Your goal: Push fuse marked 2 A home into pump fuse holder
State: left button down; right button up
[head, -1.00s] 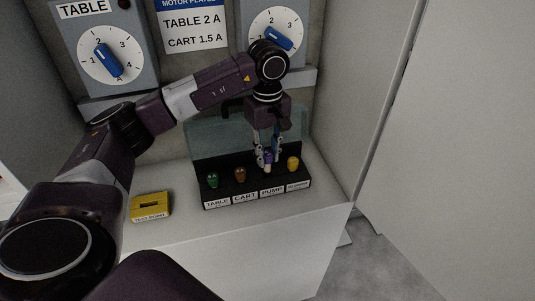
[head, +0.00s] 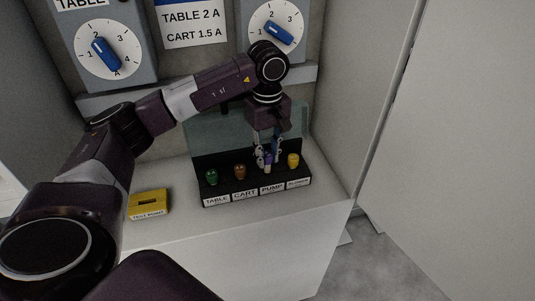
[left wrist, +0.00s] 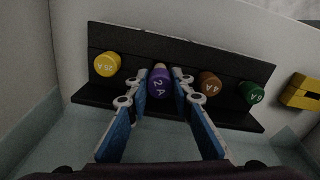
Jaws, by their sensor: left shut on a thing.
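The purple fuse marked 2 A (left wrist: 159,84) stands in the PUMP position of the black fuse block (head: 219,190); its top faces the left wrist camera. In the head view the fuse (head: 267,166) shows a pale lower part above the PUMP label (head: 272,189). My left gripper (left wrist: 159,88) has its two fingers on either side of the purple fuse, shut on it. It also shows in the head view (head: 266,162), pointing down at the block. How deep the fuse sits in its holder I cannot tell. My right gripper is not in view.
Green (head: 211,177), brown (head: 239,172) and yellow (head: 293,160) fuses stand in the same block, close beside the gripper. A clear panel (head: 205,135) rises behind it. A yellow test point block (head: 148,204) lies left on the white counter (head: 240,245). Dials and a plate are on the wall.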

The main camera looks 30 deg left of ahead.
aim_at(268, 154)
pick_arm(q)
jog(key=shift+f, duration=0.3)
jog(key=c, duration=1.6)
grip_release()
jog(key=shift+r, duration=0.1)
notch_tip(268, 154, up, 12)
